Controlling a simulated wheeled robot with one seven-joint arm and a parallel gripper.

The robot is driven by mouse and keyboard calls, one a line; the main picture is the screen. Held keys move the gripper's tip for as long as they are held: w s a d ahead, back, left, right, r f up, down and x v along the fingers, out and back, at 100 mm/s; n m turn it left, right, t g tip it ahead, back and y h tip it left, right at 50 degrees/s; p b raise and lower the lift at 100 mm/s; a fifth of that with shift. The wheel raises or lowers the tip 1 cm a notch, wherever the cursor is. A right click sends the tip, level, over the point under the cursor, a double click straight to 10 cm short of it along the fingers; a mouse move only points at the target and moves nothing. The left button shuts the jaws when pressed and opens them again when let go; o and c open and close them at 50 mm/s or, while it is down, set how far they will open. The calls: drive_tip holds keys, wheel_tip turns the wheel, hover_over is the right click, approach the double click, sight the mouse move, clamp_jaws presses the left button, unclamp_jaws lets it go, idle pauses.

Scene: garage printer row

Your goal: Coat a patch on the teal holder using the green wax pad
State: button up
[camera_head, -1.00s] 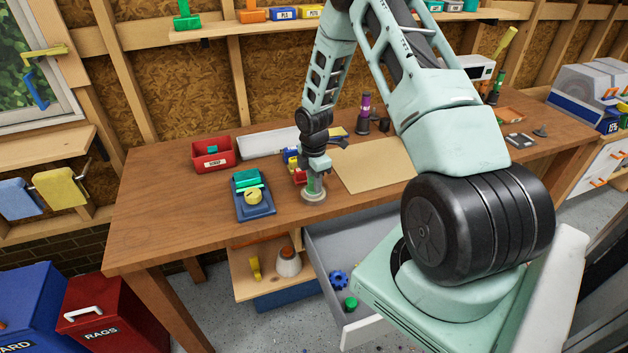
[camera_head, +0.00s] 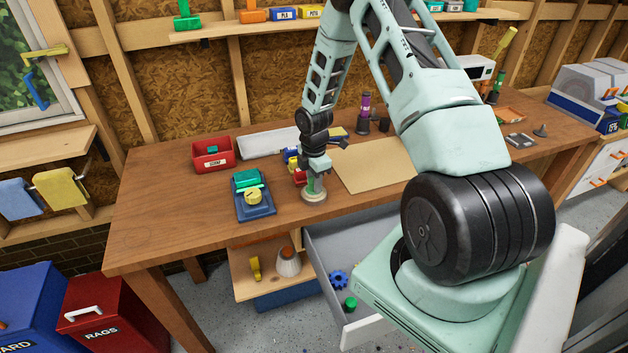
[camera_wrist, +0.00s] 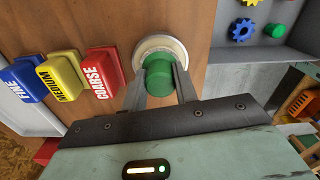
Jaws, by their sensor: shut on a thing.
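The green wax pad has a green handle (camera_wrist: 158,82) on a round pale base (camera_wrist: 150,48); in the head view its base (camera_head: 313,197) is at the table's front edge, apparently resting on the wood. My gripper (camera_head: 315,173) points down over it and is shut on the green handle, with one finger on each side in the wrist view (camera_wrist: 160,88). The teal holder (camera_head: 246,177) sits in a blue tray (camera_head: 262,211) to the left of my gripper. The pad's underside is hidden.
A yellow round piece (camera_head: 253,197) is in the tray's front part. Blue FINE (camera_wrist: 26,78), yellow MEDIUM (camera_wrist: 62,76) and red COARSE (camera_wrist: 102,72) blocks stand close to the pad. A red SCRAP bin (camera_head: 212,158) stands behind the tray. An open drawer (camera_head: 375,265) lies below the table edge.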

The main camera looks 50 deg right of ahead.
drive_tip(key=shift+r+p, duration=2.55)
drive_tip(key=shift+r, duration=0.9)
